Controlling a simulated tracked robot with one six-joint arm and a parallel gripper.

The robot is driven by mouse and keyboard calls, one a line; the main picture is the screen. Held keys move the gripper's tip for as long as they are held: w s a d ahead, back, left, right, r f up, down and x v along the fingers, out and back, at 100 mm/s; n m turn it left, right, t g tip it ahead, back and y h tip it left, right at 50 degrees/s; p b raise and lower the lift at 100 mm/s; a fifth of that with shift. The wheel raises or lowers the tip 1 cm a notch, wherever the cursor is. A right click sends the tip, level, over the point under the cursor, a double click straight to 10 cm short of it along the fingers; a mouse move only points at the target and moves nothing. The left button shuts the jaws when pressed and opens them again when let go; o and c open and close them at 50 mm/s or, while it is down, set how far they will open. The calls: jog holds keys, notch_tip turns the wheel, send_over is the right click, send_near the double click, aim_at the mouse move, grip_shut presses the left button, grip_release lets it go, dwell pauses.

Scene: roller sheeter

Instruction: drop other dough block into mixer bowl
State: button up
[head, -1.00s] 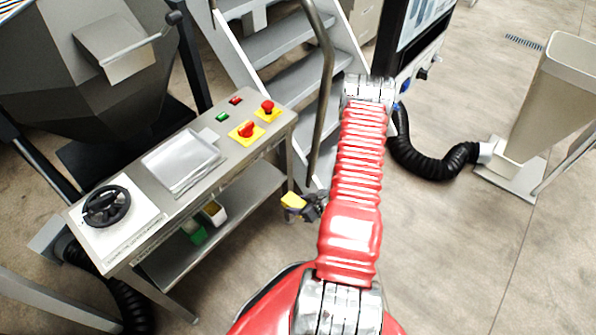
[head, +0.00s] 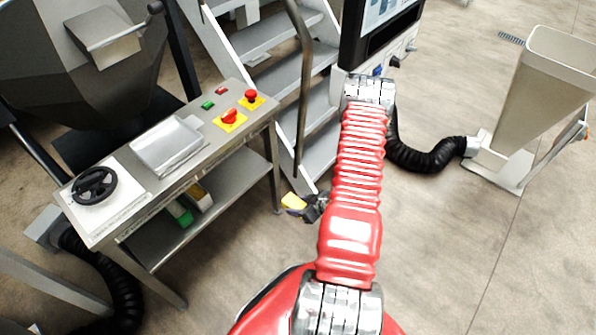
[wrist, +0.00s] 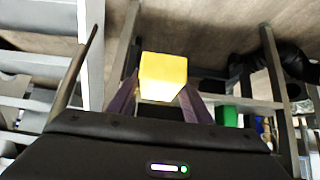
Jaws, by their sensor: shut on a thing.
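The yellow dough block (wrist: 163,75) is between my gripper's fingers in the wrist view. In the head view the block (head: 293,202) shows at the tip of my gripper (head: 305,206), beside my red arm, with floor behind it. My gripper (wrist: 160,97) is shut on the block and holds it clear of the cart. I cannot make out a mixer bowl for certain; a large dark grey vessel (head: 95,75) stands at the upper left of the head view.
A steel cart (head: 190,170) with a tray (head: 167,146), a black handwheel (head: 94,186) and red buttons stands left of my gripper. Metal stairs (head: 290,75) with a handrail rise behind. A beige hopper (head: 545,95) with a black hose stands right. Open floor lies at lower right.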

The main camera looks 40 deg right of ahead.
jog(key=w+a+r, duration=0.5)
jog(key=a+r, duration=0.5)
jog(key=r, duration=0.2)
jog(key=w+a+r, duration=0.5)
jog(key=a+r, duration=0.5)
jog(key=r, duration=0.3)
jog(key=w+a+r+m+h, duration=0.1)
jog(key=w+a+r, duration=0.5)
jog(key=a+r, duration=0.4)
notch_tip(320, 180, up, 3)
jog(key=shift+f, duration=0.1)
